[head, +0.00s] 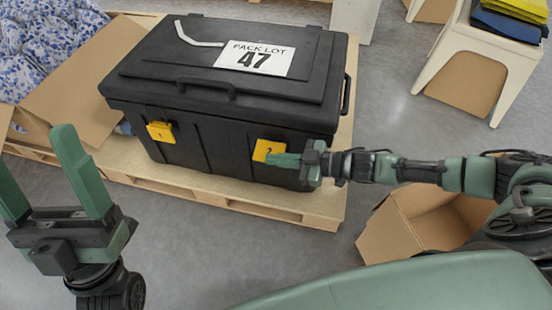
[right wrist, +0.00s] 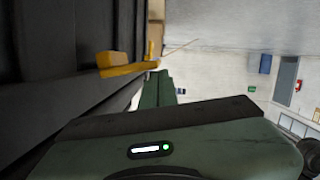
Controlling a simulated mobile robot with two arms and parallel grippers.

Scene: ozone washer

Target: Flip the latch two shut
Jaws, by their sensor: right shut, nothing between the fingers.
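Latch two (head: 267,150) is a yellow latch marked 2 on the front of the black case (head: 205,127). It appears from the side in the right wrist view (right wrist: 125,67), where part of it stands out from the dark case wall (right wrist: 60,60). My right gripper (head: 273,159) is shut and empty, its fingertips at the lower edge of latch two. In the right wrist view its fingers (right wrist: 157,80) are together close beside the yellow latch; I cannot tell if they touch. My left gripper (head: 80,170) is open and empty at the left, away from the case.
Yellow latch one (head: 161,132) is on the left of the case front. The case stands on a wooden pallet (head: 235,198). An open cardboard box (head: 405,230) is on the floor below my right arm. Grey floor (head: 190,235) is clear in front.

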